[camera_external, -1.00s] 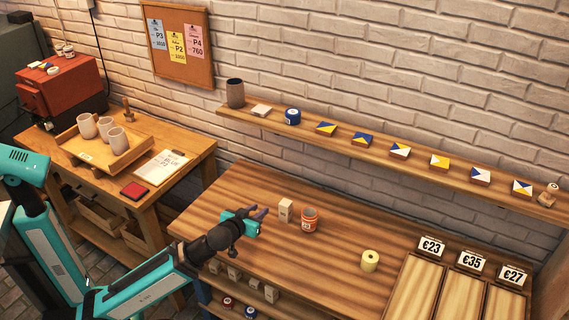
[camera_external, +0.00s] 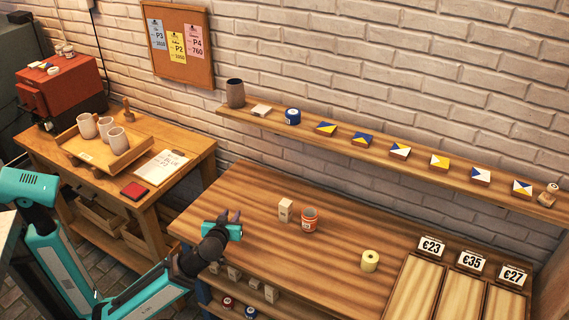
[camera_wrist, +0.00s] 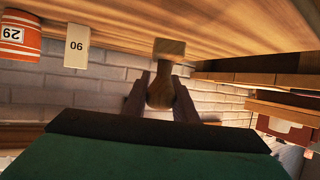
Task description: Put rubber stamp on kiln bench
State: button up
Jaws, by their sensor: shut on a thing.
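My gripper (camera_external: 233,217) is above the left part of the middle wooden worktop (camera_external: 215,188). In the wrist view my gripper (camera_wrist: 160,85) is shut on the rubber stamp (camera_wrist: 168,48), a wooden piece with a rounded handle and a squarish block. The handle is between the fingers. The wrist picture looks upside down, so the block points down towards the worktop. In the external view the stamp is too small and hidden to make out. The kiln bench (camera_external: 200,149) is the wooden table at the left, bearing the red kiln (camera_external: 65,90).
On the kiln bench are a tray (camera_external: 125,160) with several cups, a paper sheet (camera_external: 162,166), a red pad (camera_external: 134,190) and a knobbed wooden piece (camera_external: 128,112). A pale block (camera_external: 285,210), an orange-banded can (camera_external: 309,220) and a yellow roll (camera_external: 370,261) stand on the worktop.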

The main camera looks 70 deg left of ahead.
jog(key=shift+w, duration=0.1)
jog(key=w+p, duration=0.1)
jog(key=p, duration=0.1)
jog(key=w+a+p, duration=0.1)
jog(key=w+p, duration=0.1)
jog(key=p, duration=0.1)
jog(key=w+p, duration=0.1)
jog(key=p, duration=0.1)
jog(key=shift+w+a+p, duration=0.35)
jog(key=shift+a, duration=0.05)
jog(key=w+p, duration=0.1)
jog(key=w+a+p, duration=0.1)
jog(key=shift+w+f+p, duration=0.15)
jog(key=shift+w+p, duration=0.15)
jog(key=shift+w, duration=0.1)
jog(key=shift+w+p, duration=0.15)
jog(key=shift+p, duration=0.55)
jog(key=p, duration=0.2)
jog(key=w+p, duration=0.1)
jog(key=p, duration=0.2)
jog(key=shift+w+a, duration=0.15)
jog(key=shift+a, duration=0.15)
jog(key=p, duration=0.5)
jog(key=shift+w+a+f, duration=0.15)
jog(key=shift+w, duration=0.15)
